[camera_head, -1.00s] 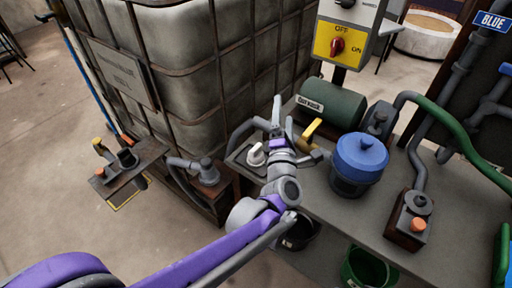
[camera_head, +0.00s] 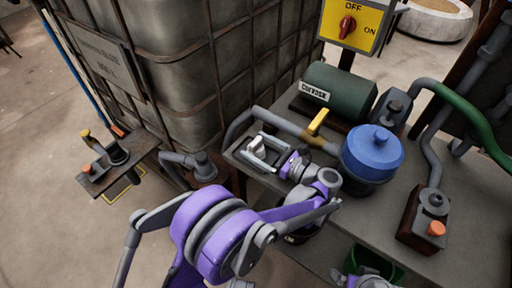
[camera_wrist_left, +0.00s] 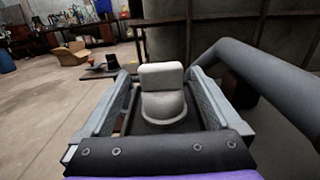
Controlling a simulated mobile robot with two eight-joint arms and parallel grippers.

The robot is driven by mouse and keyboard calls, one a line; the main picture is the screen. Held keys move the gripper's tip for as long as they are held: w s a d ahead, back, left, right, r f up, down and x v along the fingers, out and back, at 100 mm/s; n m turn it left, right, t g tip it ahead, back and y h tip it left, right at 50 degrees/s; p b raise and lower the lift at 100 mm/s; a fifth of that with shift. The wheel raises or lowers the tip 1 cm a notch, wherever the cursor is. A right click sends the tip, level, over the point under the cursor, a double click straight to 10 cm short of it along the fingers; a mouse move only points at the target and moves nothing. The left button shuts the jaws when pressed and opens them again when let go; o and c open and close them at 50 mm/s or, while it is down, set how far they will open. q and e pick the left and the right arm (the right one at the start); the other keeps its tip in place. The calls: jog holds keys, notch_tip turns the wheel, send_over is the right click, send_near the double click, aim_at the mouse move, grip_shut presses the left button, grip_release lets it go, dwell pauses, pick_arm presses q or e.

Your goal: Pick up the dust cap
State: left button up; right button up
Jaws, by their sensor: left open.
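A pale grey-white cap, which I take for the dust cap (camera_head: 256,146), stands upright at the left end of the grey bench; it also shows in the left wrist view (camera_wrist_left: 162,92), with a flat-sided top on a rounder base. My left gripper (camera_head: 250,147) is open, with one finger on each side of the cap. In the left wrist view the fingers (camera_wrist_left: 158,75) flank the cap, with a visible gap on both sides. Some grey and purple parts of mine show at the bottom edge of the head view.
A grey pipe (camera_head: 280,122) runs close behind the cap, with a yellow lever (camera_head: 318,121) on it. A blue-lidded vessel (camera_head: 372,150) and a green motor (camera_head: 335,91) stand to the right. A caged tank (camera_head: 180,70) rises behind.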

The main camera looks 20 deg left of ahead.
pick_arm(q)
jog(key=x, duration=0.4)
jog(key=shift+r+b, duration=0.15)
jog(key=shift+b, duration=0.25)
jog(key=c, duration=1.4)
